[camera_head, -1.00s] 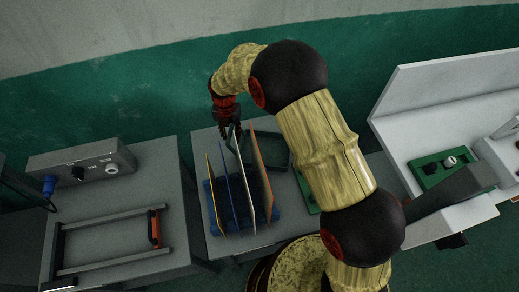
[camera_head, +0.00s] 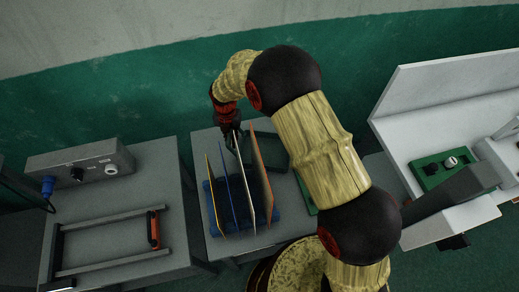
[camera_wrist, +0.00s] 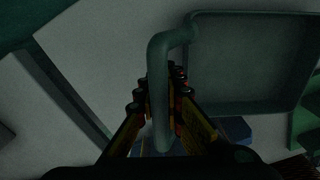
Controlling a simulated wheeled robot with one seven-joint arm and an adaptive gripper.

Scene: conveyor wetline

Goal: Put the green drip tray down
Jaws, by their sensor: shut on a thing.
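The green drip tray (camera_head: 275,147) is a shallow dark green tray at the back of the middle grey table, partly hidden by the upright boards and my arm. In the wrist view the tray (camera_wrist: 250,62) fills the upper right, and its bent tube handle (camera_wrist: 158,75) runs down between my fingers. My gripper (camera_wrist: 160,108) is shut on that handle. In the head view my gripper (camera_head: 231,136) is at the tray's left side, behind the boards. The tray looks level and low over the table; I cannot tell whether it touches.
A blue rack (camera_head: 213,208) with several thin upright boards (camera_head: 262,185) stands close in front of the tray. A left bench (camera_head: 105,215) holds a grey control box (camera_head: 90,168) and a frame with an orange handle. A white station (camera_head: 430,140) with a green fixture is at right.

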